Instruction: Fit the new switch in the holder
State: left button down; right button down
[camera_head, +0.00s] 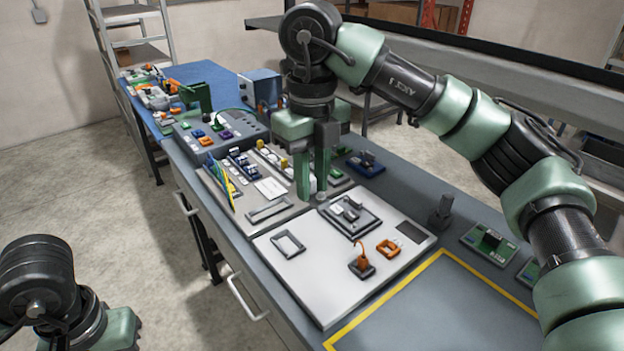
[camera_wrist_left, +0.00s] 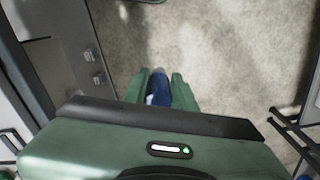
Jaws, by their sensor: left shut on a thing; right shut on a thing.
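My right gripper (camera_head: 312,192) points down over the back edge of the pale board (camera_head: 330,290). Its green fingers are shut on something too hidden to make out. In the left wrist view my left gripper (camera_wrist_left: 161,90) is shut on a dark blue thing (camera_wrist_left: 159,93), with bare floor beneath. In the head view only part of my left arm shows, at lower left. The board carries a dark holder with grey switch-like parts (camera_head: 351,213), an empty-looking frame (camera_head: 288,245), an orange part on a dark base (camera_head: 362,264) and an orange ring (camera_head: 388,248). I cannot tell which part is the new switch.
A grey panel (camera_head: 270,190) with small parts and coloured wires lies behind the board. A grey box with coloured sockets (camera_head: 222,132) stands beyond it. A yellow-edged area (camera_head: 440,310) at front right is clear. Green circuit boards (camera_head: 490,243) lie at right.

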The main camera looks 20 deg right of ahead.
aim_at(312, 178)
pick_arm(q)
jog(key=shift+r+p, duration=0.55)
jog(key=shift+r, duration=0.05)
pick_arm(e)
jog(key=shift+r, duration=0.7)
